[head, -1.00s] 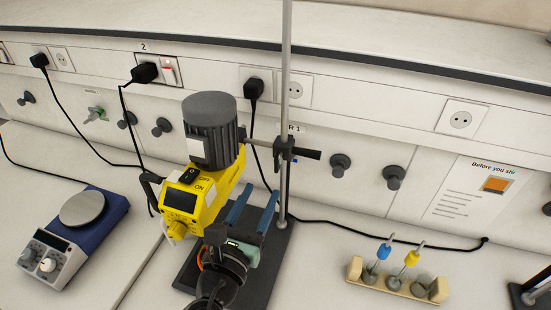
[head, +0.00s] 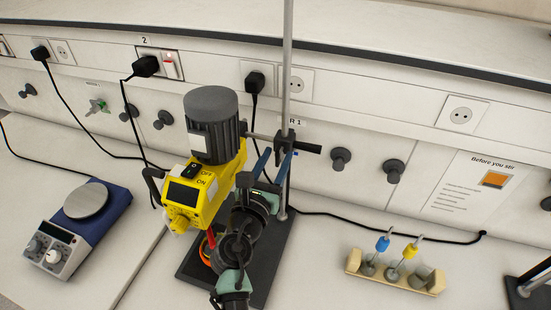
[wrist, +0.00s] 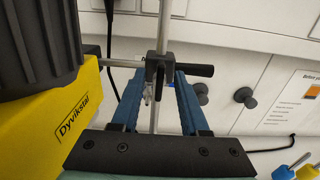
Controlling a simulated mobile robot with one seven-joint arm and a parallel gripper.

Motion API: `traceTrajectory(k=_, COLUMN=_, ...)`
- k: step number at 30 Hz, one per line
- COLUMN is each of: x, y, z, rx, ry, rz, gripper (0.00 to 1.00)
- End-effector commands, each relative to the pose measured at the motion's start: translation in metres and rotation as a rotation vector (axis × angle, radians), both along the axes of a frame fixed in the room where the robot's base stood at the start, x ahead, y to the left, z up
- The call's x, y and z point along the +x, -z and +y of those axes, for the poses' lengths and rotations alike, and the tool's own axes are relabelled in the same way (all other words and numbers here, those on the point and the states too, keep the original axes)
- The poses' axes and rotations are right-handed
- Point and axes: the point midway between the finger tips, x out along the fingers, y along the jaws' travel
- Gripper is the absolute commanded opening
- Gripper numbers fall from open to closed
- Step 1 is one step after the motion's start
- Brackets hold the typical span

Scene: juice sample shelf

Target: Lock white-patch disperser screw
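The yellow disperser (head: 212,190) with its dark ribbed motor (head: 212,130) hangs on a metal stand rod (head: 287,60). A pale patch shows on the motor's side. A black clamp (head: 283,148) with a black handle to its right joins the disperser's arm to the rod. In the wrist view the clamp (wrist: 157,72) lies between the fingertips, with a small silvery part (wrist: 148,95) below it, perhaps a screw. My gripper (head: 280,154) has blue fingers, spread apart either side of the rod and clamp. It also shows in the wrist view (wrist: 156,69). I cannot tell whether they touch the clamp.
A blue hotplate stirrer (head: 75,230) stands at the left. A wooden rack (head: 392,277) with blue- and yellow-marked tools sits at the right. Another stand base (head: 530,295) is at the right edge. Cables and wall knobs are behind. The bench between stand and rack is clear.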

Motion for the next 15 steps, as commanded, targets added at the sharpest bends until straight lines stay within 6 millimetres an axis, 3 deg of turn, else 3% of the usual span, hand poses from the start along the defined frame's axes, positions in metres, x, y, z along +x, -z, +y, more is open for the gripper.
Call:
traceTrajectory(k=1, x=-0.0001, y=0.0001, z=0.0000, rx=0.000, ry=0.000, rz=0.000, gripper=0.34)
traceTrajectory(k=7, x=-0.0003, y=0.0001, z=0.0001, rx=0.000, ry=0.000, rz=0.000, gripper=0.00)
traceTrajectory(k=15, x=-0.0004, y=0.0002, z=0.0001, rx=0.002, ry=0.000, rz=-0.001, gripper=0.00)
